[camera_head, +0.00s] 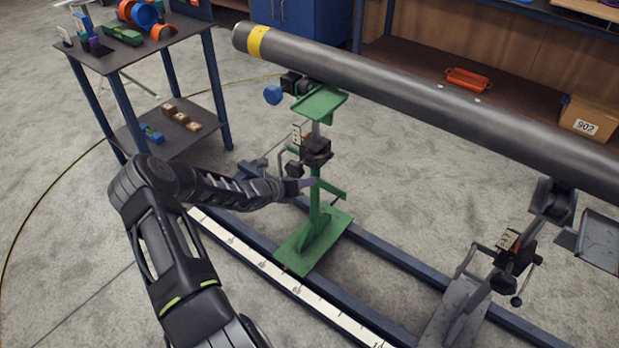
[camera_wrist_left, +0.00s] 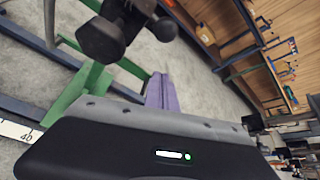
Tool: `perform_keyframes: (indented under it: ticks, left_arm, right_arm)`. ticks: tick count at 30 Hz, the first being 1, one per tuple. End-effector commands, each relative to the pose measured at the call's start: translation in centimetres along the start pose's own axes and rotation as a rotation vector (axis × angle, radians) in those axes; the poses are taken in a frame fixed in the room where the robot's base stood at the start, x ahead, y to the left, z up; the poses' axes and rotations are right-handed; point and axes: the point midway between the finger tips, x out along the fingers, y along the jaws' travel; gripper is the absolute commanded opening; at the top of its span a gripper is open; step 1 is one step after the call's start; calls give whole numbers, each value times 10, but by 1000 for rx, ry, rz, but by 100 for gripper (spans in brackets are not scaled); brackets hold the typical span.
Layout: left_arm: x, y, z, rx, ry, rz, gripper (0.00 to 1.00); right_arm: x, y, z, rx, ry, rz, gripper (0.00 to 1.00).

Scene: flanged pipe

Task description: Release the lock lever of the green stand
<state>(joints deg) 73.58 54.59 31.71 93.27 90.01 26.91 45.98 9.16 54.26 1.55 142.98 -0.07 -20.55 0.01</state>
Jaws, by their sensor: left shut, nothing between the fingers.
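The green stand (camera_head: 315,225) stands upright on a rail frame, under a long grey pipe (camera_head: 430,95). Its post carries a black clamp block (camera_head: 316,150) with dark knobs, beside a grey crank handle. I cannot tell for sure which of these parts is the lock lever. My left gripper (camera_head: 308,183) is at the post, just below the clamp block, its purple fingers shut and empty. In the left wrist view the purple fingers (camera_wrist_left: 160,92) show close together, with a black knob (camera_wrist_left: 101,40) near them; contact cannot be told. My right gripper is not in view.
A grey stand (camera_head: 480,285) supports the pipe at the right. A dark table (camera_head: 130,50) with coloured parts stands at the back left. Blue rails and a white ruler strip (camera_head: 285,280) run along the floor. Open floor lies at the left.

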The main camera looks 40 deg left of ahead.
Motion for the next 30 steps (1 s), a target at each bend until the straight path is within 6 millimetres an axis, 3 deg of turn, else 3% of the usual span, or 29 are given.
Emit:
perform_keyframes:
  ticks: [1,6,12,30]
  left_arm:
    - [-16,0,9,6,-4,7,0]
    - [-52,-4,14,4,-1,6,0]
    - [-80,-6,18,3,0,6,0]
    - [-88,-8,18,1,1,4,0]
  right_arm:
    - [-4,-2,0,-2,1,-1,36]
    - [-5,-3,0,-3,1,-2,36]
    - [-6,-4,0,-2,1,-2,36]
    - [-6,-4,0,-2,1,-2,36]
